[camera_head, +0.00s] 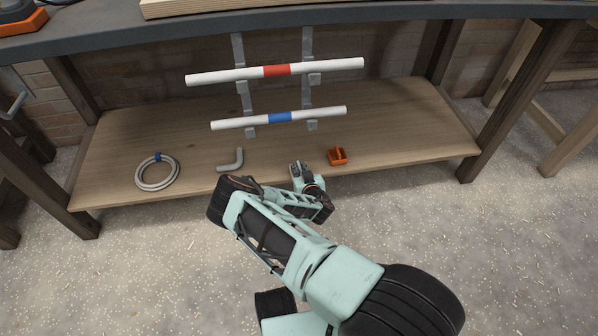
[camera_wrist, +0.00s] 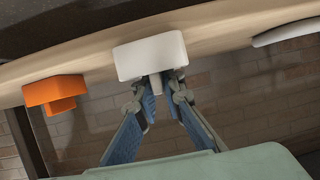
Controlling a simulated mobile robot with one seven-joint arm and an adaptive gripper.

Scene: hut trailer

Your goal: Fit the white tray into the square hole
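In the wrist view a white block-shaped piece (camera_wrist: 150,56), which I take for the white tray, is straight ahead of my gripper (camera_wrist: 163,92). A narrow stem shows at its near side, between or just beyond my fingertips. I cannot tell whether the fingers press on it. In the head view my gripper (camera_head: 299,175) is low over the front of the wooden shelf, and the white piece cannot be made out there. I cannot make out a square hole. An orange holder (camera_head: 337,156) sits on the shelf right of my gripper; it also shows in the wrist view (camera_wrist: 55,92).
A grey bent pipe (camera_head: 231,161) and a coiled hose (camera_head: 157,172) lie on the shelf (camera_head: 410,125) to the left. Two white bars, one with a red band (camera_head: 277,70) and one with a blue band (camera_head: 280,117), hang on brackets behind. The bench top (camera_head: 380,14) overhangs the shelf.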

